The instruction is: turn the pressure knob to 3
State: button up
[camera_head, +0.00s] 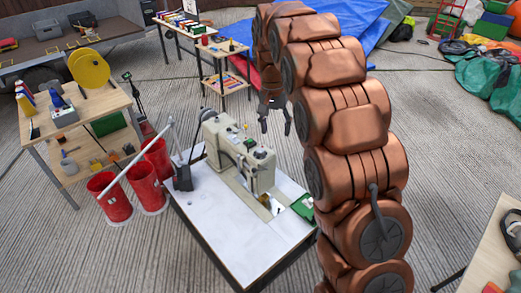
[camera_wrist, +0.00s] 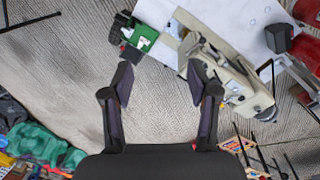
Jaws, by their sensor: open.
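A beige sewing machine (camera_head: 240,155) stands on a white-topped table (camera_head: 225,232). The machine (camera_wrist: 236,85) lies beyond the right finger there, and a green part (camera_wrist: 140,39) lies beyond the left one.
Red buckets (camera_head: 112,200) and a pale pole stand left of the machine table. A wooden table (camera_head: 85,125) with a yellow spool (camera_head: 89,67) is farther left. A shelf table (camera_head: 205,45) and blue tarps (camera_head: 340,25) are behind. Grey floor is open behind the machine.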

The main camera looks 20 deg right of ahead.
jog(key=w+f+m, duration=0.2)
jog(key=w+f, duration=0.5)
jog(key=w, duration=0.4)
jog(key=m, duration=0.2)
send_over(260, 150)
jog(key=shift+t+y, duration=0.3)
jog(key=shift+t, duration=0.1)
jog(key=f, duration=0.9)
jog(key=shift+s+d, duration=0.1)
jog(key=shift+s, duration=0.15)
jog(key=shift+w+f, duration=0.25)
jog(key=shift+f, duration=0.35)
jog(key=shift+f+p, duration=0.65)
jog(key=shift+f, duration=3.2)
jog(key=shift+c, duration=0.3)
grip_shut()
